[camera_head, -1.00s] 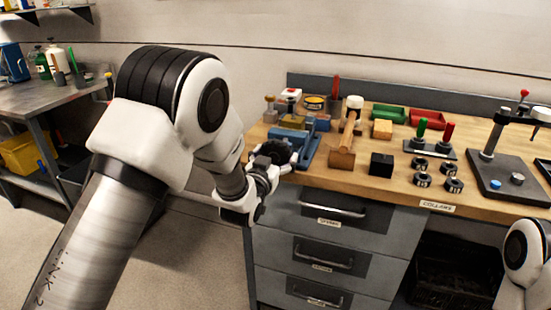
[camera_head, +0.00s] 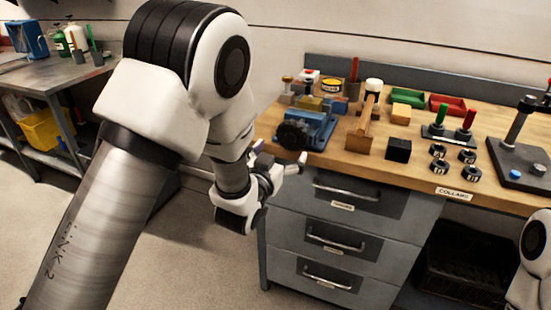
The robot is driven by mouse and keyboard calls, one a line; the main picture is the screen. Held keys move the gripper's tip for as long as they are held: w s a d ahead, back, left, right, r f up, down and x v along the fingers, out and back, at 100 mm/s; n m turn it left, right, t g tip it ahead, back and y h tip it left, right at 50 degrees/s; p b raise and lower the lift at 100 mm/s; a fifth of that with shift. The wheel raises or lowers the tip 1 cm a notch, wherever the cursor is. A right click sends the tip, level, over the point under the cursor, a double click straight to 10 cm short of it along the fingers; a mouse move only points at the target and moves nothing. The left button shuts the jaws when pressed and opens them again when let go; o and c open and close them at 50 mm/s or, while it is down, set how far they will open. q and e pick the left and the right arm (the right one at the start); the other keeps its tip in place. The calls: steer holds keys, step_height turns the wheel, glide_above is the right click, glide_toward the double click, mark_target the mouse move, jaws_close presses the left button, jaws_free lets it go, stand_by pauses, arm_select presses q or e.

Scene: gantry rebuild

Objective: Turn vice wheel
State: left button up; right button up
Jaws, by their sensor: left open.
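The blue vice (camera_head: 319,128) sits at the left front corner of the wooden bench top. Its dark round wheel (camera_head: 293,135) faces the front left edge and shows in full. My left gripper (camera_head: 281,155) is open and empty, just below and in front of the wheel in the picture. A visible gap lies between it and the wheel. Part of my left forearm hides the floor and wall behind it. My right gripper is out of the picture; only a piece of my right arm shows at the lower right edge.
A wooden mallet (camera_head: 366,125) and a black block (camera_head: 398,149) stand right of the vice. Several black collars lie farther right. Grey drawers with handles (camera_head: 337,242) are under the bench top. Open floor (camera_head: 215,270) lies left of the drawers.

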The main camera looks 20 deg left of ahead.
arm_select(q)
steer(key=s, duration=0.4)
steer(key=shift+s, duration=0.3)
steer(key=s+a+f+n+g+y+p, duration=0.1)
steer(key=s+a+f+g+p, duration=0.25)
steer(key=f, duration=0.65)
steer(key=s+f+g+p, duration=0.2)
steer(key=s+f+g, duration=0.3)
steer(key=f, duration=0.5)
steer(key=s+f+g, duration=0.5)
steer(key=s, duration=0.7)
steer(key=s+f+g+p, duration=0.1)
steer(key=s+f+g, duration=0.3)
steer(key=s, duration=0.8)
steer(key=shift+s+a+f+n+g+h, duration=0.25)
steer(key=shift+a+f+n+g+h, duration=0.1)
steer(key=shift+f, duration=0.6)
